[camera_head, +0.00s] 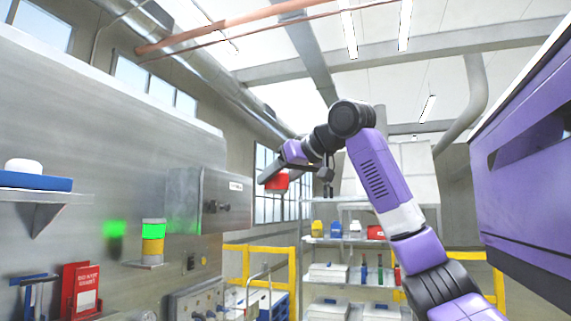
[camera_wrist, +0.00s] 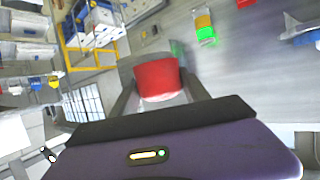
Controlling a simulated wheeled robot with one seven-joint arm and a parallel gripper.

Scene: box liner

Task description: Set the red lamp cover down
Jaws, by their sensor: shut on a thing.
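The red lamp cover (camera_head: 277,183) is in my gripper (camera_head: 273,179), held up in the air in front of the metal wall. In the wrist view the cover (camera_wrist: 157,77) sits between the two fingers of my gripper (camera_wrist: 156,82), which are shut on it. A stacked lamp with yellow and lit green sections (camera_head: 152,241) stands on a small bracket on the wall, lower and to the left of the cover. The lamp also shows in the wrist view (camera_wrist: 204,26), apart from the cover.
A grey wall box (camera_head: 222,203) juts out near my gripper. A wall shelf (camera_head: 40,196) at left bears a blue thing (camera_head: 35,181). A red box (camera_head: 82,290) stands lower left. Yellow railing (camera_head: 262,262) and stocked shelves (camera_head: 345,241) are behind. A purple machine (camera_head: 525,190) is at right.

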